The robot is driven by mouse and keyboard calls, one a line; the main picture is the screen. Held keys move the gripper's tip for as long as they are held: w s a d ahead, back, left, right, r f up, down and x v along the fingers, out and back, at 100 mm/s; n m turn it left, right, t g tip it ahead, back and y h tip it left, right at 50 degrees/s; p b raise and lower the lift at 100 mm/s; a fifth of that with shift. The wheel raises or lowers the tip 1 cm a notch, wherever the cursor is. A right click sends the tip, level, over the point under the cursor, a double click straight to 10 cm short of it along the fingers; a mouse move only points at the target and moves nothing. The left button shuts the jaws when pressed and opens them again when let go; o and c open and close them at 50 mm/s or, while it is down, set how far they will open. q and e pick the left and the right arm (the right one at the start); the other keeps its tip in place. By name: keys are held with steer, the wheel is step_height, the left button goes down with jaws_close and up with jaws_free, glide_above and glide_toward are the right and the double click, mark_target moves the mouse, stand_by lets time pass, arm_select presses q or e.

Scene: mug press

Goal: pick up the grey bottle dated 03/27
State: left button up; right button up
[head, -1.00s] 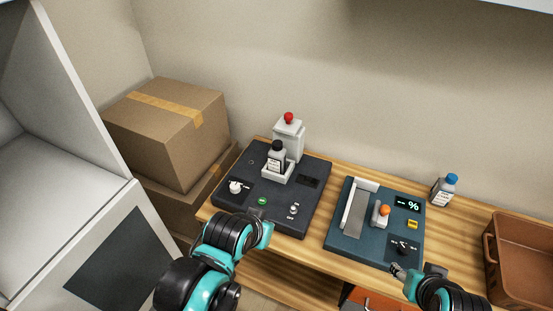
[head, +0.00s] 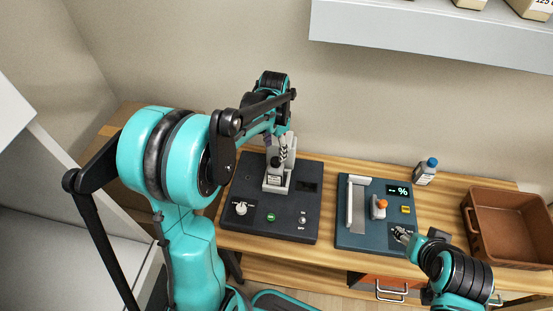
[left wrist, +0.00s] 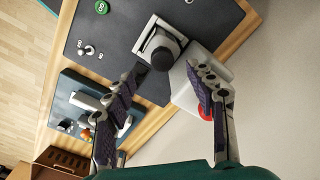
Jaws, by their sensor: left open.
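A grey bottle with a black cap (head: 275,178) stands in the light holder of the dark press panel (head: 286,220). Its label is too small to read a date. In the left wrist view the bottle (left wrist: 160,50) is seen from above, cap towards me, just beyond the fingertips. My left gripper (head: 284,146) is above and behind the bottle, by the press column; it also shows in the left wrist view (left wrist: 168,75), open, with nothing between its fingers.
A bottle with a blue cap (head: 426,172) stands at the back right of the wooden table. The blue-grey panel (head: 357,239) has a lever with an orange knob. A brown bin (head: 500,226) is at the right. A shelf (head: 430,42) overhangs at the upper right.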

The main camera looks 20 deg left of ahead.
mark_target(276, 160)
arm_select(q)
steer(key=shift+w+a+f, duration=0.1)
steer(key=shift+w, duration=0.2)
steer(key=shift+f, duration=0.25)
step_height(276, 160, down, 7)
steer(key=shift+f+b, duration=0.2)
steer(key=shift+b, duration=0.65)
steer(key=shift+c, duration=0.4)
jaws_close()
